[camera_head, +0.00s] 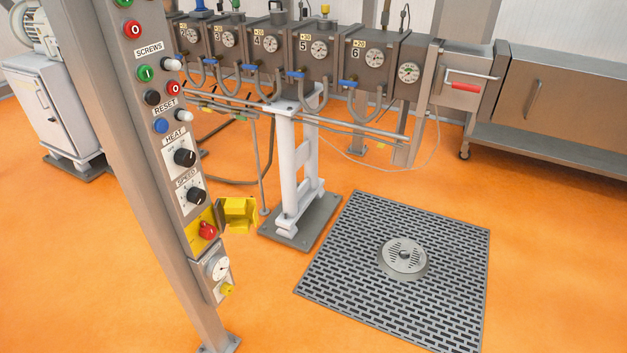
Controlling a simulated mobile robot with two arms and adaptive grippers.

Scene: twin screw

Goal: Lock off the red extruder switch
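A red knob-like switch (207,230) sits on a yellow plate (193,236) low on the grey control post (146,190). A yellow box-shaped piece (240,213), which looks like a cover swung open, sticks out to the right of the plate, and the red switch is uncovered. I cannot read the switch's position. I cannot make out a lock in this view. Neither of my grippers is in view.
HEAT (185,157) and SPEED (196,195) knobs are above. The extruder barrel (320,55) runs behind on a white stand (299,170). A floor grate (400,310) lies right; orange floor around it is clear.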

